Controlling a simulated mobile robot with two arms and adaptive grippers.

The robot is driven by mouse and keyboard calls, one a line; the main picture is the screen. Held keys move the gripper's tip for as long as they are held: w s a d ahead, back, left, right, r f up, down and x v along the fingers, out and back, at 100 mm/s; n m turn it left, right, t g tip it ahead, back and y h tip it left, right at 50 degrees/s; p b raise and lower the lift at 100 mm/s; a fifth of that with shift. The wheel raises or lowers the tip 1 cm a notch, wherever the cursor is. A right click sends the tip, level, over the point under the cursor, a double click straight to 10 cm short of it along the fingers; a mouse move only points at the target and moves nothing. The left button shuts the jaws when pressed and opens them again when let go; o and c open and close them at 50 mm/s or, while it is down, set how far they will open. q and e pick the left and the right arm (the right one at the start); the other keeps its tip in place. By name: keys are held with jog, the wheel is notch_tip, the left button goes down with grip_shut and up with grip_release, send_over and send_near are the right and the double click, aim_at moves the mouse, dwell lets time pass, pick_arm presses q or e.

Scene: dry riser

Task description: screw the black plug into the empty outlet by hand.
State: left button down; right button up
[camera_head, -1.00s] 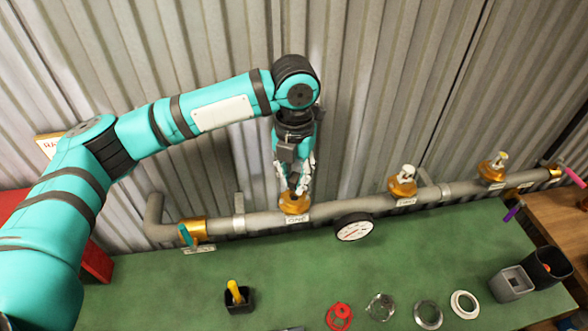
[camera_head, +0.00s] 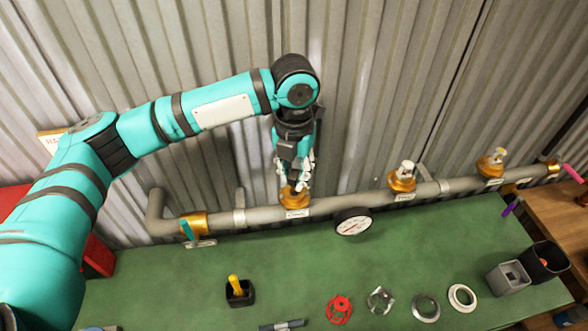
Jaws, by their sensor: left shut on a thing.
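My left gripper (camera_head: 294,180) points down at the leftmost brass outlet (camera_head: 294,200) on the grey pipe (camera_head: 335,206). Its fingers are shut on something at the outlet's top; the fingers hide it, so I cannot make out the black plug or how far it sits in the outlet. A white label is on the pipe just below this outlet. Two more brass outlets, the middle one (camera_head: 402,182) and the right one (camera_head: 491,165), each carry a pale fitting on top. My right gripper is not in view.
A round gauge (camera_head: 353,221) sits on the pipe right of the gripped outlet. On the green bench (camera_head: 200,285) stand a black holder (camera_head: 240,297) with a yellow handle, a red ring (camera_head: 339,309), several metal rings and a grey box (camera_head: 510,279). Corrugated wall (camera_head: 385,80) stands close behind.

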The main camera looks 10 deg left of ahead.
pick_arm(q)
jog(key=shift+f, duration=1.65)
dwell(0.9)
jog(key=shift+r+m, duration=0.1)
jog(key=shift+m, duration=0.2)
jog(key=m, duration=0.5)
jog(key=shift+p, duration=0.3)
jog(key=c, duration=1)
grip_release()
